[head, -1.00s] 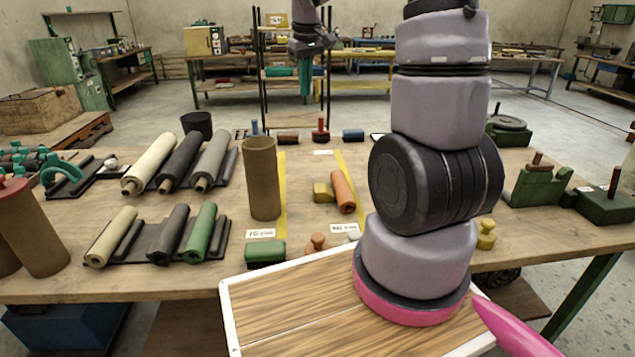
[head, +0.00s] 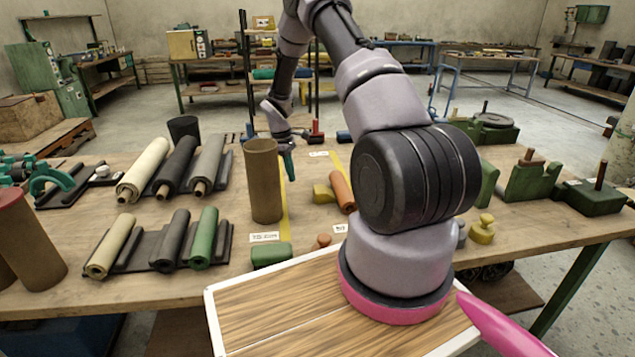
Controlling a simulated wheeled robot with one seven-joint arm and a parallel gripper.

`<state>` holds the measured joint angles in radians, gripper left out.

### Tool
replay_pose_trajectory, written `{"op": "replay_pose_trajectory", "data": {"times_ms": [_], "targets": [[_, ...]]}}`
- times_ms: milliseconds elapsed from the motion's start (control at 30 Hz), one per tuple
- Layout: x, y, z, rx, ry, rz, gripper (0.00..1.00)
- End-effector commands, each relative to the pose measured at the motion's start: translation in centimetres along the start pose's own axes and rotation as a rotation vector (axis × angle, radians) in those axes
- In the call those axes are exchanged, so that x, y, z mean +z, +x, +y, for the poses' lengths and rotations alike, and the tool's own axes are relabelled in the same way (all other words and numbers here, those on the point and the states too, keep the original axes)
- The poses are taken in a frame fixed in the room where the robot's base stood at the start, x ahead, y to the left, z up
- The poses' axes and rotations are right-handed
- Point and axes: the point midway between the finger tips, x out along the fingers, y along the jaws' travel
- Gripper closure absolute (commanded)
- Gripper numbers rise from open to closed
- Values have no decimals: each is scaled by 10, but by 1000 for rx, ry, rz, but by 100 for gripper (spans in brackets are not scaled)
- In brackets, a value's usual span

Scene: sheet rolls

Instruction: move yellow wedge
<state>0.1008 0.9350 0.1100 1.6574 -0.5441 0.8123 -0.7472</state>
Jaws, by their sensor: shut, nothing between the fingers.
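The yellow wedge (head: 322,194) lies on the wooden table, against the left side of an orange roll (head: 342,190) and right of a yellow floor-style strip (head: 284,216). My gripper (head: 288,166), with teal fingers, hangs above the table, pointing down. It is up and to the left of the wedge in the picture, just right of the tall brown cylinder's top. The fingers look closed together and hold nothing. They are small in this view.
A tall brown cylinder (head: 263,182) stands left of the wedge. A green block (head: 271,254) and a small orange knob piece (head: 322,241) lie nearer. Several sheet rolls (head: 177,166) fill the left. A red piece (head: 316,132) stands behind.

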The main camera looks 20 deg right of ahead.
Motion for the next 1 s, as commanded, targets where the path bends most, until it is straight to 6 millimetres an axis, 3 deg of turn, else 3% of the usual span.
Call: {"op": "replay_pose_trajectory", "data": {"times_ms": [167,700,1000], "targets": [[16,4,0,-1,-1,-2,100],[117,21,0,-2,-1,-2,100],[115,38,0,-1,-3,-2,100]]}}
